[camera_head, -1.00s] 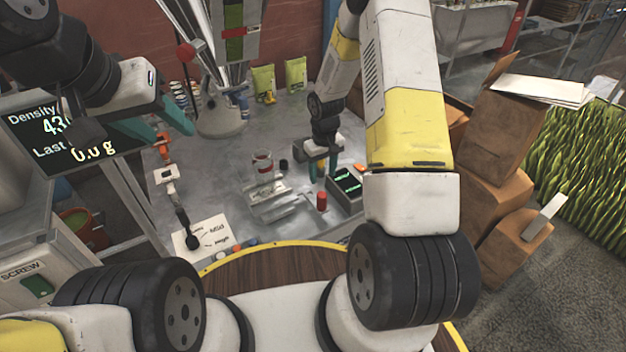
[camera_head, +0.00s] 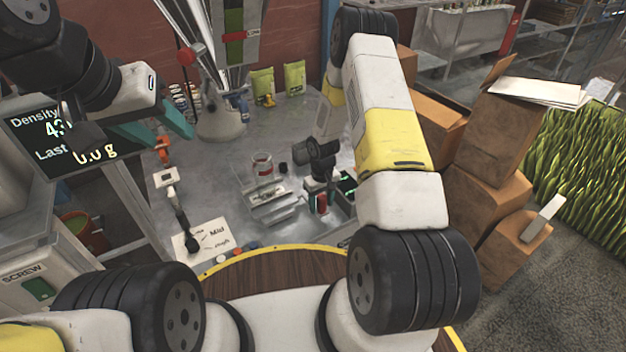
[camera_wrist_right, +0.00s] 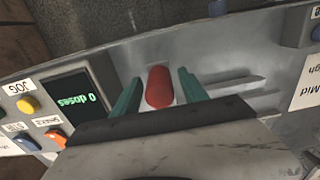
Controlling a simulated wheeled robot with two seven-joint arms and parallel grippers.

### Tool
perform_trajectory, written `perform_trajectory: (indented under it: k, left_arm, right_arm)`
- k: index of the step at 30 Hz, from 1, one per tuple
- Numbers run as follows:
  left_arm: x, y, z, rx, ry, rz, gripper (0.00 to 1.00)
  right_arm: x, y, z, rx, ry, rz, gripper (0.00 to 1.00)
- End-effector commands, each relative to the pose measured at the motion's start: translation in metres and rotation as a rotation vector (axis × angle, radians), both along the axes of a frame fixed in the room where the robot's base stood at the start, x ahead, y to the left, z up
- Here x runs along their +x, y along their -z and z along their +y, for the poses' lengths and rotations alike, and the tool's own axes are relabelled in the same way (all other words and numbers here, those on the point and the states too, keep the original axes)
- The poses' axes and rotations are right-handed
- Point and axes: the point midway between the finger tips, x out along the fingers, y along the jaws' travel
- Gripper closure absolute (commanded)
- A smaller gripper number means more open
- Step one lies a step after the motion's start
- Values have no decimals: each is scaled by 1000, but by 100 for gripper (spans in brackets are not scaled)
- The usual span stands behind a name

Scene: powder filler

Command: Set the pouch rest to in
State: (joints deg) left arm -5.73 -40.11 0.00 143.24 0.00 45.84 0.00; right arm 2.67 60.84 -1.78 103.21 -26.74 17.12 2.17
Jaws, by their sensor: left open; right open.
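A red upright knob (camera_head: 321,204) stands on the metal bench beside the small display box; it also shows in the right wrist view (camera_wrist_right: 159,88). My right gripper (camera_wrist_right: 159,78) is open, with one teal finger on each side of the red knob and a visible gap on both sides. In the head view its fingers are largely hidden by its own wrist. No part is labelled as the pouch rest; I cannot tell whether the red knob belongs to it. My left gripper (camera_head: 156,128) is open and empty at the upper left, in front of the density screen.
A metal tray (camera_head: 275,212) lies left of the knob with a clear jar (camera_head: 262,163) behind it. A display (camera_wrist_right: 75,99) reads "0 doses", near yellow and orange buttons. A lever stands by a label card (camera_head: 208,240). Cardboard boxes (camera_head: 490,190) stack at the right.

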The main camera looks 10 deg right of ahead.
Motion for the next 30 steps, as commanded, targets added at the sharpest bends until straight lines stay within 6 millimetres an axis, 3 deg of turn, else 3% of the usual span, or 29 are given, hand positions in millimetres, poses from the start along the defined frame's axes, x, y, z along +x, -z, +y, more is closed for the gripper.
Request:
perform_trajectory:
  k: [4, 9, 12, 30]
  left_arm:
    - [0, 0, 0, 0, 0, 0, 52]
    - [0, 0, 0, 0, 0, 0, 52]
    - [0, 0, 0, 0, 0, 0, 52]
    - [0, 0, 0, 0, 0, 0, 52]
  right_arm:
    - [0, 0, 0, 0, 0, 0, 53]
    - [0, -1, 0, 0, 0, 0, 86]
    - [0, -1, 0, 0, 0, 0, 100]
    - [0, -1, 0, 0, 0, 0, 100]
